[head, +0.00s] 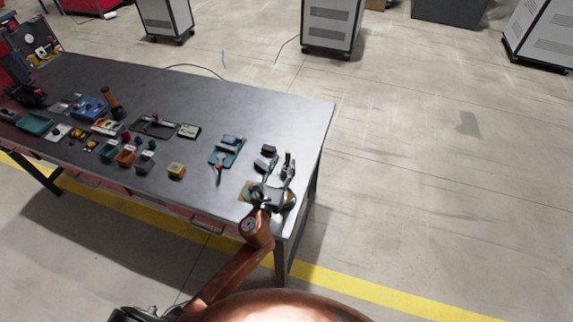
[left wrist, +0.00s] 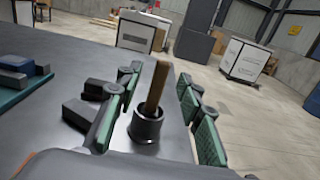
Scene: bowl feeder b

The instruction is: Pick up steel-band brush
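The brush (left wrist: 157,88) shows a brown wooden handle standing nearly upright, slightly tilted in the left wrist view. Its lower end is in a dark round cup-like piece (left wrist: 146,127) on the table; I cannot tell whether that piece is a holder or part of the brush. In the head view the brush (head: 288,158) is small, near the table's right end. My left gripper (head: 277,169) is open, with its green-padded fingers on either side of the handle. In the left wrist view, gaps show between the handle and both pads. My right gripper is not in view.
Dark blocks (left wrist: 88,112) lie just left of the brush. The table's (head: 310,122) right edge is close; the floor beyond is clear.

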